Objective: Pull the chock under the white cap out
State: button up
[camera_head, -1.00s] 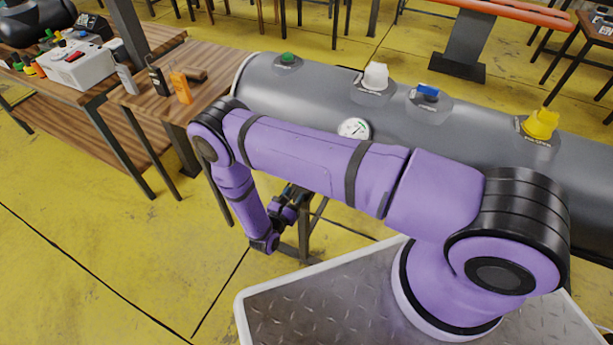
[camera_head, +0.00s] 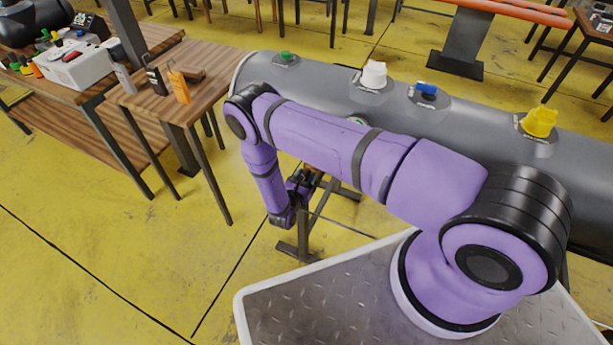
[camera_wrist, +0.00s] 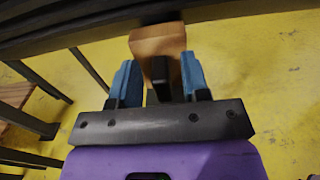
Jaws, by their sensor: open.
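A wooden chock (camera_wrist: 157,40) shows in the wrist view at the underside of a dark structure. My gripper (camera_wrist: 158,78) is open, with its two blue fingertips on either side of the chock's near end. A dark upright piece (camera_wrist: 160,72) sits between the fingers; whether it belongs to the chock is unclear. I cannot tell whether the fingers touch the chock. In the head view my gripper (camera_head: 303,182) is below the tube's near side, partly hidden by my arm.
A green cap (camera_head: 286,57), a blue cap (camera_head: 427,89) and a yellow cap (camera_head: 540,120) also stand on the tube. A dark stand (camera_head: 305,235) holds it up. A wooden table (camera_head: 195,95) with small devices is at left. Yellow floor at front left is clear.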

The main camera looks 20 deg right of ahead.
jog(key=shift+w+d, duration=0.15)
grip_shut()
jog(key=shift+v, duration=2.7)
grip_release()
jog(key=v, duration=1.1)
